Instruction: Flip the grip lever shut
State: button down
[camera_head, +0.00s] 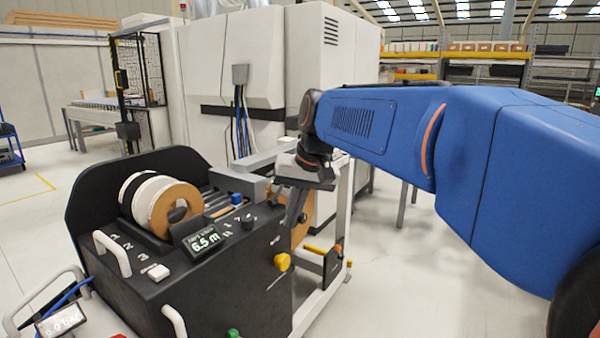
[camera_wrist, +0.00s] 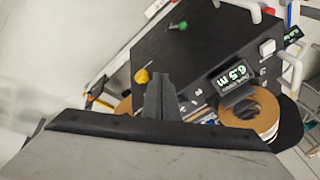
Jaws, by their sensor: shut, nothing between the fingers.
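My gripper (camera_head: 292,222) points downward at the right end of the black banding machine (camera_head: 190,288), with its fingers shut and nothing between them. In the wrist view the shut fingers (camera_wrist: 161,84) show against the machine's dark panel, near a yellow knob (camera_wrist: 142,76). The yellow knob also shows in the head view (camera_head: 282,262), below and left of the fingers. A small blue block (camera_head: 236,198) sits on top, left of the fingers. I cannot tell which part is the grip lever; it may be hidden behind my gripper. Contact cannot be told.
Banding rolls (camera_head: 165,205) sit on the machine's left, beside a display (camera_head: 200,242) reading 6.5 m. A white handle (camera_head: 112,253) stands at the front left. A green knob (camera_head: 233,333) is low on the front. A large white machine (camera_head: 250,80) stands behind. The right floor is clear.

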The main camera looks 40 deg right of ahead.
jog(key=w+d+r+m, duration=0.1)
jog(key=w+d+r, duration=0.2)
jog(key=d, duration=0.3)
jog(key=w+d+r+m+y, duration=0.1)
jog(key=w+d+r+m, duration=0.1)
jog(key=d, duration=0.4)
jog(key=w+d+r+m, duration=0.1)
jog(key=w+d+r, duration=0.3)
jog(key=d+r, duration=0.2)
jog(key=shift+w+d+m+t+y, duration=0.3)
jog(key=shift+d+m+t, duration=0.1)
jog(key=shift+d, duration=0.1)
jog(key=w+a+f, duration=0.4)
jog(key=w+f, duration=0.3)
jog(key=f, duration=0.1)
jog(key=shift+a, duration=0.2)
jog(key=shift+w, duration=0.15)
